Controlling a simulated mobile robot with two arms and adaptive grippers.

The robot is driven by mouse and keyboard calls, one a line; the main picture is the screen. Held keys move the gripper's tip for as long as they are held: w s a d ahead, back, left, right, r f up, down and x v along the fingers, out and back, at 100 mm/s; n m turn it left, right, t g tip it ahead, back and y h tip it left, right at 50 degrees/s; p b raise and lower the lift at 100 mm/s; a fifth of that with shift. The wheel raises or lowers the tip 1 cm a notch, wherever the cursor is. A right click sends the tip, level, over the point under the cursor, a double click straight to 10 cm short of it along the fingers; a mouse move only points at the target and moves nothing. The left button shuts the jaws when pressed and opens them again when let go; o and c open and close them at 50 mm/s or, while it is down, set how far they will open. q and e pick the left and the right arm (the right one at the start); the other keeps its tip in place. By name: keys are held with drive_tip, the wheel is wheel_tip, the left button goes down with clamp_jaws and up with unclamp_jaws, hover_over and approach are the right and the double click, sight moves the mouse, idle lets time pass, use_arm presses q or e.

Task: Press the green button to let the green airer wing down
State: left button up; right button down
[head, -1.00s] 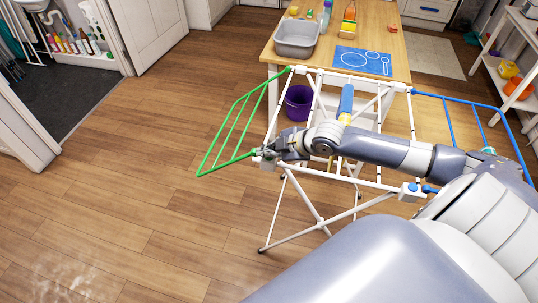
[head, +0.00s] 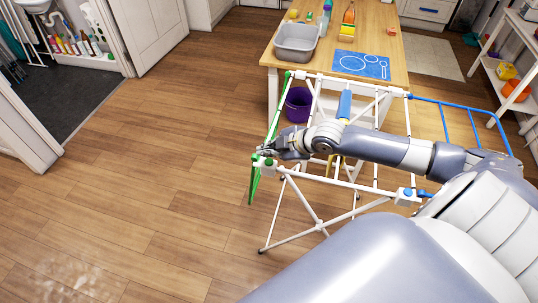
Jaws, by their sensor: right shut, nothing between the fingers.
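The green airer wing (head: 254,182) hangs steeply down from the left side of the white airer (head: 318,222). The green button (head: 268,162) shows on the white corner block at the airer's near left. My right gripper (head: 264,150) is shut and empty, just above this block. The button shows just below the fingers; I cannot tell whether they touch it. My right arm reaches across the airer from the right and hides part of its top. My left gripper is not in view.
The blue wing (head: 447,122) stands out to the right, partly behind my arm. A blue button (head: 408,191) sits on the near right block. A wooden table (head: 400,62) with a grey basin (head: 297,42) is behind, a purple bucket (head: 298,104) below.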

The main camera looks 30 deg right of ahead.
sight(268, 163)
wheel_tip(268, 163, up, 4)
drive_tip(key=p, duration=0.2)
drive_tip(key=shift+f+p, duration=0.25)
drive_tip(key=shift+p, duration=0.05)
drive_tip(key=shift+f, duration=0.1)
